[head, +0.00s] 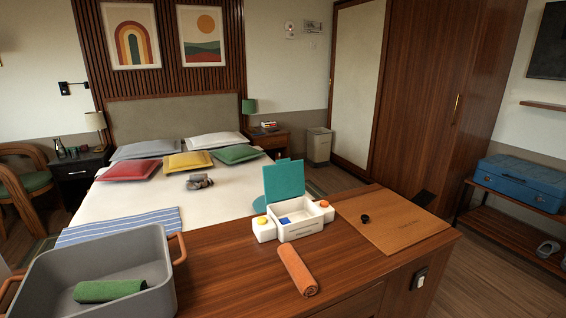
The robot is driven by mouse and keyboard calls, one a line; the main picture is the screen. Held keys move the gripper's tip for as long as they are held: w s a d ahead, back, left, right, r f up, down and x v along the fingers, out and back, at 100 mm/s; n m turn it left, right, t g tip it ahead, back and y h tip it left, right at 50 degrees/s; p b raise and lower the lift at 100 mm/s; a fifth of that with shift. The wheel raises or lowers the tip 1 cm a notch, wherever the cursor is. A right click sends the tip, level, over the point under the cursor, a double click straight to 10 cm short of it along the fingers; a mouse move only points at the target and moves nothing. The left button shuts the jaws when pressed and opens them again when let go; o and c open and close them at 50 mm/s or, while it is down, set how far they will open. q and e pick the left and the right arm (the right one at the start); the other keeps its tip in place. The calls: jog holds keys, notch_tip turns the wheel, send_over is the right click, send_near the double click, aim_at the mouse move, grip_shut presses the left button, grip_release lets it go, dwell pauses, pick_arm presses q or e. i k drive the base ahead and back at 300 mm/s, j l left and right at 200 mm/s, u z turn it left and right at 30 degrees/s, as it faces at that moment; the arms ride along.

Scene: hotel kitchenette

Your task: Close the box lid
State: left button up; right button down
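A small white box (300,232) stands on the wooden counter, a little right of the picture's middle. Its teal lid (284,183) is open and stands up at the back of the box. A blue thing (284,221) lies inside the box. A yellow round part (262,219) shows at the box's left side and an orange one (323,204) at its right side. Neither of my grippers is in view.
A rolled orange cloth (297,271) lies in front of the box. A grey bin (95,262) with a rolled green cloth (110,290) stands at the left. A wooden board (395,226) with a small black knob (364,218) lies to the right. The counter between bin and box is clear.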

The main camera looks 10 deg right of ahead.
aim_at(285, 179)
jog(key=i+l+u, duration=0.15)
jog(key=l+u, duration=1.2)
jog(key=l, duration=0.15)
jog(key=k+l+u, duration=0.1)
jog(key=l+u, duration=0.35)
